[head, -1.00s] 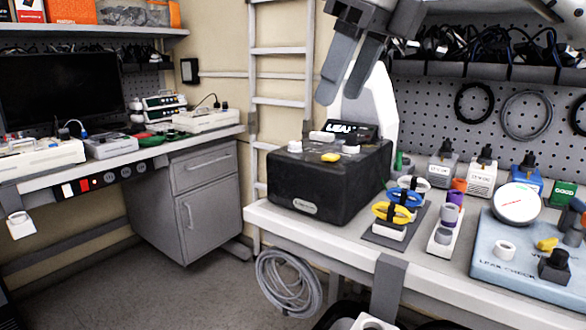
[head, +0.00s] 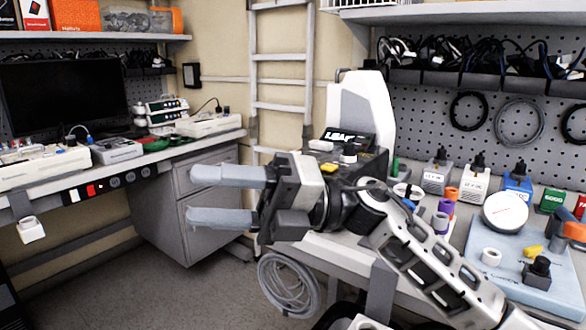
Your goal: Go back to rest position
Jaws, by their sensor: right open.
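My right gripper (head: 222,196) is in the middle of the head view, its two grey fingers apart and pointing left, with nothing between them. Its arm comes in from the lower right and crosses in front of the right-hand bench. The gripper hangs in the air at the bench's left end, in front of the grey cabinet (head: 208,180). It hides most of the black box with the yellow knob (head: 325,169). My left gripper does not show.
The right-hand bench holds small bottles (head: 436,174), a blue leak-check board (head: 500,265) with a round gauge (head: 505,211), and purple and orange pieces. A ladder (head: 281,62) stands behind. A monitor (head: 64,95) stands on the left bench.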

